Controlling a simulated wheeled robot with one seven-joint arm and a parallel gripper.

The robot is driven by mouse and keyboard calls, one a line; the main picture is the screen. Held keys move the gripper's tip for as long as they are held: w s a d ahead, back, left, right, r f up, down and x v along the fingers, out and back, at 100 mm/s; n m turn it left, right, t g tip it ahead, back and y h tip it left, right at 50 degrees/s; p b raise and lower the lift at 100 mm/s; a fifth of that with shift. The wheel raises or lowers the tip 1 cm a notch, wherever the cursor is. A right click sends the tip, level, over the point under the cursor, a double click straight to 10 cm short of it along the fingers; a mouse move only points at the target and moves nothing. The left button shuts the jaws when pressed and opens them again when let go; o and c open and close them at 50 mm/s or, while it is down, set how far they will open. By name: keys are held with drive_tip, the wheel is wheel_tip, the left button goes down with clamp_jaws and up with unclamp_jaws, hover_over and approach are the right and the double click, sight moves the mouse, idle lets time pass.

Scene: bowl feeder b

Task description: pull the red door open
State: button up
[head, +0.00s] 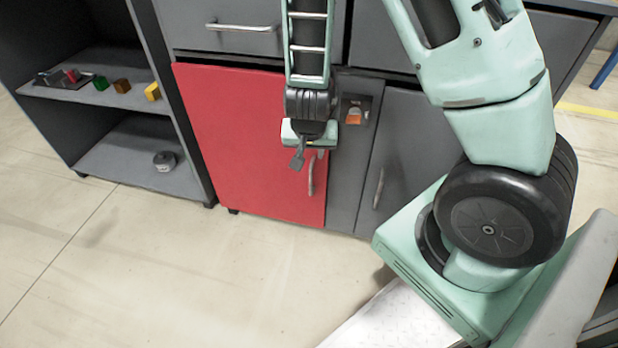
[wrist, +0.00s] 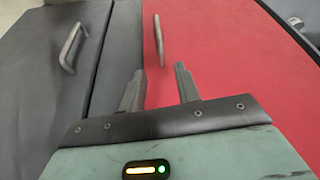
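The red door (head: 235,140) is a cabinet front and looks shut. Its vertical metal handle (head: 312,175) is near the door's right edge. My gripper (head: 298,162) hangs in front of the door, a little to the left of and above the handle in the head view. In the wrist view the red door (wrist: 235,70) fills the right side, and its handle (wrist: 158,40) stands beyond the fingertips. The two fingers of my gripper (wrist: 160,80) are spread apart with nothing between them. The handle appears apart from the fingers.
A grey door with its own handle (head: 378,188) is right of the red one, past a narrow grey panel with an orange switch (head: 354,115). A drawer handle (head: 240,27) is above. An open shelf (head: 110,95) with small blocks stands left. Floor in front is clear.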

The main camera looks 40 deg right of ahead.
sight(311, 174)
drive_tip(key=b+x, duration=0.7)
drive_tip(key=x, duration=0.9)
drive_tip(key=shift+a, duration=0.1)
drive_tip(key=shift+r, duration=0.1)
clamp_jaws()
